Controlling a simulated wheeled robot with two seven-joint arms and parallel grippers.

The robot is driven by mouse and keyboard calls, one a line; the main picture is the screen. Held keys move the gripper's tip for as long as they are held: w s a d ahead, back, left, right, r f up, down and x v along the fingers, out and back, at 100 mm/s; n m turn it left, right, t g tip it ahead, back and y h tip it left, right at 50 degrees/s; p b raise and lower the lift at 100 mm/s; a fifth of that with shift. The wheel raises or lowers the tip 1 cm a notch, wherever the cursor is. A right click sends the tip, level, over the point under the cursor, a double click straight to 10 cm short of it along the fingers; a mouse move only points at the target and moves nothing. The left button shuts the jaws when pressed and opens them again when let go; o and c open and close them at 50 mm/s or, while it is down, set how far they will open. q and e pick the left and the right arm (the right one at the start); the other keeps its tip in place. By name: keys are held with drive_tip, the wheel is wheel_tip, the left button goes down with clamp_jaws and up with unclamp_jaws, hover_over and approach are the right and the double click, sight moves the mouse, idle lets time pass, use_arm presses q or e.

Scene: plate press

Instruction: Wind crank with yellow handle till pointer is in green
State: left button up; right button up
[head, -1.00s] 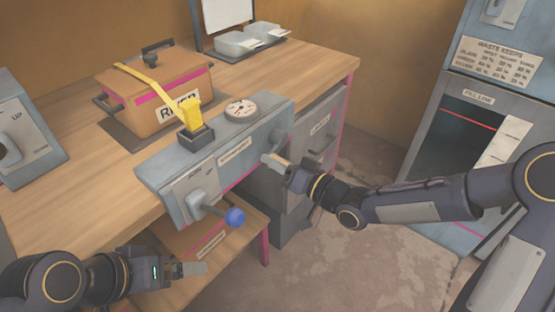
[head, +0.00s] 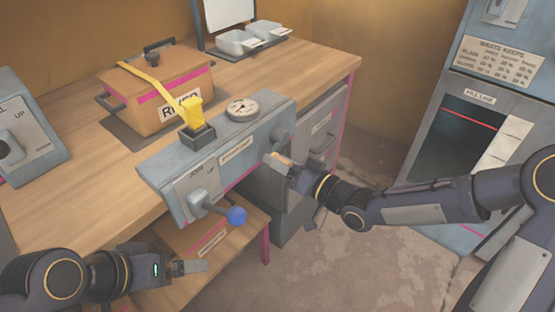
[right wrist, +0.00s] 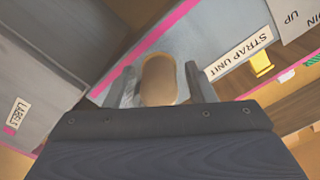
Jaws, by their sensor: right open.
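The crank (head: 279,139) sits at the right end of the grey-blue strap unit's front. Its handle (right wrist: 158,80) looks tan-yellow in the right wrist view, standing between the two fingers of my right gripper (right wrist: 162,88). That gripper is open around the handle, with a visible gap on each side. In the head view my right gripper (head: 284,163) is at the crank and partly covers the handle. The round white dial (head: 242,108) is on top of the unit; its pointer and green zone are too small to read. My left gripper (head: 188,267) is low at the left, away from the crank; its jaw gap is unclear.
A lever with a blue knob (head: 236,216) sticks out from the unit's front left. A yellow strap (head: 191,112) runs from the unit over a brown box (head: 158,92). Grey drawers (head: 318,137) stand behind the crank. The floor (head: 345,255) at the right is open.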

drive_tip(key=p+v, duration=0.1)
drive_tip(key=v, duration=0.6)
idle(0.3)
